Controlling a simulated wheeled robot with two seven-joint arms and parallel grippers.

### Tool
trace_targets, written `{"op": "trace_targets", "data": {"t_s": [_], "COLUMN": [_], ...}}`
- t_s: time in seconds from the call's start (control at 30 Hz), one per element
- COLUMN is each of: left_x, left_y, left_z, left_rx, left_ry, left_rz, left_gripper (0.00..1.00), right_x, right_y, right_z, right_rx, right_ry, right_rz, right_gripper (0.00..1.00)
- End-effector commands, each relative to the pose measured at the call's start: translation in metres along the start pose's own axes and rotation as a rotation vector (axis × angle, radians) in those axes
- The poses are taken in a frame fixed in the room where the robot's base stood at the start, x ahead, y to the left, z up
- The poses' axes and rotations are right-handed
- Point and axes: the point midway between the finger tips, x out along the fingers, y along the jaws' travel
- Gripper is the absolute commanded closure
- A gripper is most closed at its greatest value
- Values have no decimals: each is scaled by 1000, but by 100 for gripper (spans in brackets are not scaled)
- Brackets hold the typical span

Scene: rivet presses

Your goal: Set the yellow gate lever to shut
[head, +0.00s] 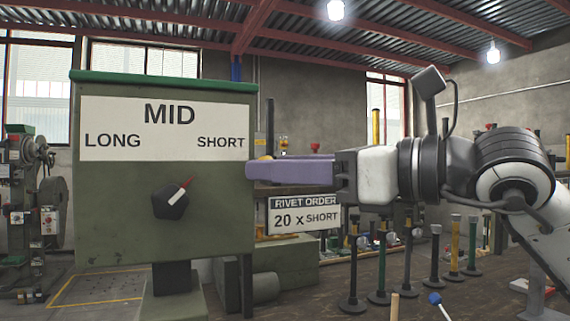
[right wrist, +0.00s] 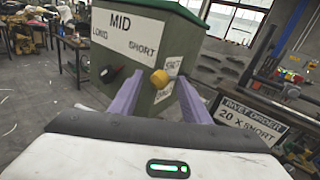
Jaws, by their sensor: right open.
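The yellow gate lever (right wrist: 159,77) shows its rounded end at the side of the green press box (right wrist: 148,45) in the right wrist view. White labels (right wrist: 172,65) sit beside it; their small text is hard to read. My right gripper (head: 262,169) is open at the box's right side in the head view. Its two purple fingers lie on either side of the lever end in the right wrist view; I cannot tell whether they touch it. In the head view the fingers hide most of the lever, with only a little yellow above them. My left gripper is out of view.
The box front has a black dial (head: 171,200), its red pointer toward SHORT. A rivet order sign (head: 304,215), reading 20 x SHORT, hangs just below my right gripper. Several upright posts (head: 382,262) stand to the right. Another machine (head: 30,200) stands at the far left.

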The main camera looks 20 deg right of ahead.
Motion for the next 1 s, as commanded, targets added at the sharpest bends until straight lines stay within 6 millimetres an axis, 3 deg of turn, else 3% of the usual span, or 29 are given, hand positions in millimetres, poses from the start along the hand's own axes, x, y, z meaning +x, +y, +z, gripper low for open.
{"op": "trace_targets", "data": {"t_s": [0.17,0.4,0.57,0.8,1.0], "left_x": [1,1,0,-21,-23], "left_y": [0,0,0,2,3], "left_z": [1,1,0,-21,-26], "left_rx": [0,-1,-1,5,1], "left_ry": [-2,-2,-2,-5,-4], "left_rz": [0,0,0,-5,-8], "left_gripper": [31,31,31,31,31], "right_x": [0,0,0,3,7], "right_y": [0,0,0,-4,-8], "right_z": [0,0,1,22,36], "right_rx": [0,0,2,53,71], "right_ry": [0,0,2,75,99], "right_rz": [0,0,0,7,10], "right_gripper": [60,100,100,100,100]}}
